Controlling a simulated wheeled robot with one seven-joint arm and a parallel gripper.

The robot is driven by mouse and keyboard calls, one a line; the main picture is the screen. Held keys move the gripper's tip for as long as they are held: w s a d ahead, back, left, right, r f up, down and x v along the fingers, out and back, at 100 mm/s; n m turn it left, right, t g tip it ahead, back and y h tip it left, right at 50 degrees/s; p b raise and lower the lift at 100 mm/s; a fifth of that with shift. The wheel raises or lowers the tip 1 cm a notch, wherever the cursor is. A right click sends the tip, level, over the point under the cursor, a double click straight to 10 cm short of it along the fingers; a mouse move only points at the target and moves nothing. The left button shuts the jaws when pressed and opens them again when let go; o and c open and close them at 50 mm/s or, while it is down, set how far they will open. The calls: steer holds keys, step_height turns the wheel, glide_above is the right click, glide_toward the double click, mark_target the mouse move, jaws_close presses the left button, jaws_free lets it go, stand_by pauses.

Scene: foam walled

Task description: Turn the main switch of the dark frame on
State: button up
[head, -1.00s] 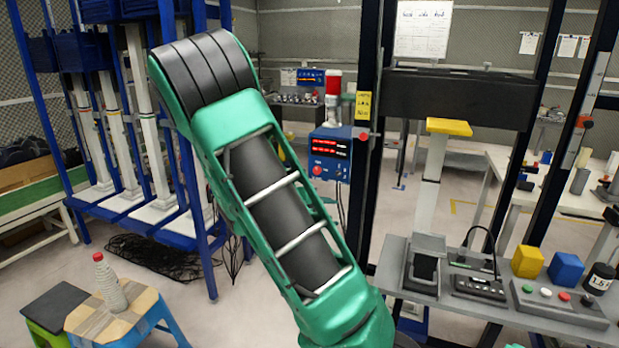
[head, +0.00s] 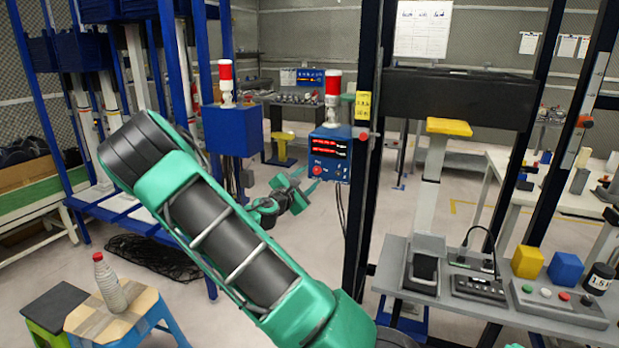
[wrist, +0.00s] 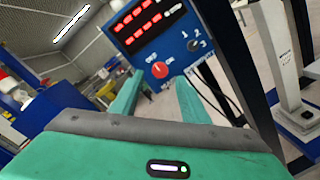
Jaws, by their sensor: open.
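The blue control box (head: 331,154) hangs on the left post of the dark frame (head: 368,150). It has two red-lit displays. Its red switch (head: 317,170) is at the lower left of the face; in the wrist view the red knob (wrist: 160,70) sits beside white OFF and ON lettering, its exact pointing hard to tell. A smaller dark selector (wrist: 193,45) marked with numbers is to its right. My gripper (head: 307,186) is open, just left of and below the box in the head view. In the wrist view its empty fingers (wrist: 159,88) straddle the line to the red knob, apparently short of it.
A red-topped beacon (head: 333,84) stands above the box. Another blue box (head: 233,130) with a beacon is on the blue frame at left. A grey bench (head: 450,290) with a button panel is at right. A stool with a bottle (head: 110,283) stands at lower left.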

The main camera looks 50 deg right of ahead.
mark_target(316, 171)
steer(key=shift+x, duration=1.95)
steer(key=shift+c, duration=0.2)
